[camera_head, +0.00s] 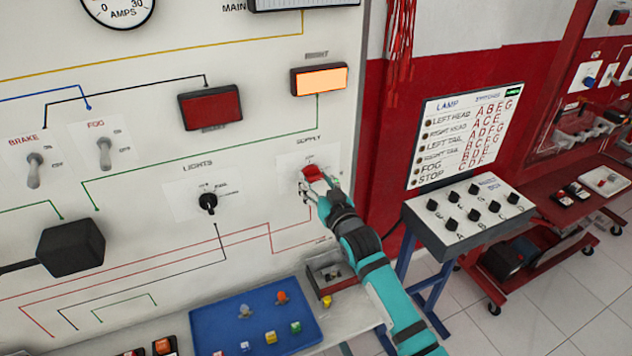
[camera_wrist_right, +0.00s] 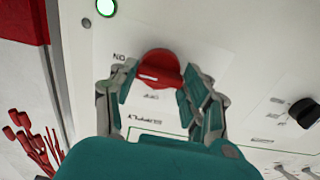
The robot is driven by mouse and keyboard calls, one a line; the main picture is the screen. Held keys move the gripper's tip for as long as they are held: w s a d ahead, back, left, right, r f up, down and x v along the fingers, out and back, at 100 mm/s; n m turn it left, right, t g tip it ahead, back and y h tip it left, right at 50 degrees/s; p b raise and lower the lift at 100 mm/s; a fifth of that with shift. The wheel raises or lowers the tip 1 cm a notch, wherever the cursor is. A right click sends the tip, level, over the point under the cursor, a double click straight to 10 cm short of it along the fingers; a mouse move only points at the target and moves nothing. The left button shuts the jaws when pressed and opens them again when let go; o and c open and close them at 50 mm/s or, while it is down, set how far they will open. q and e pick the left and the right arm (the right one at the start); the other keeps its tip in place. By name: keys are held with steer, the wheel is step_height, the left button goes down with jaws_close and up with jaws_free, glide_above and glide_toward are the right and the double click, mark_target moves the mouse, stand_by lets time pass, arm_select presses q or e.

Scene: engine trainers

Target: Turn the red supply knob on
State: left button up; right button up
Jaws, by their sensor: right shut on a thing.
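The red supply knob (camera_head: 313,173) is on the white panel under the "SUPPLY" label, below the lit orange lamp. My right gripper (camera_head: 314,184) is at the knob, its fingers on either side of it. In the right wrist view the knob (camera_wrist_right: 160,68) sits between the two fingers (camera_wrist_right: 155,95), and the gripper is shut on it. Part of the knob is hidden by the fingers and wrist. The knob's exact setting is hard to read. My left gripper is not in view.
A black lights knob (camera_head: 208,202) and toggle switches (camera_head: 34,170) are left of the supply knob. A blue tray (camera_head: 230,335) with small coloured parts lies below the panel. A switch box (camera_head: 468,212) on a blue stand is to the right.

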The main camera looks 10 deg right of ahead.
steer(key=shift+f, duration=0.1)
steer(key=o, duration=1.2)
steer(key=shift+c, duration=0.2)
steer(key=shift+s, duration=0.1)
steer(key=shift+s, duration=0.2)
steer(key=v, duration=1.1)
steer(key=shift+s+d, duration=0.2)
steer(key=shift+s, duration=0.05)
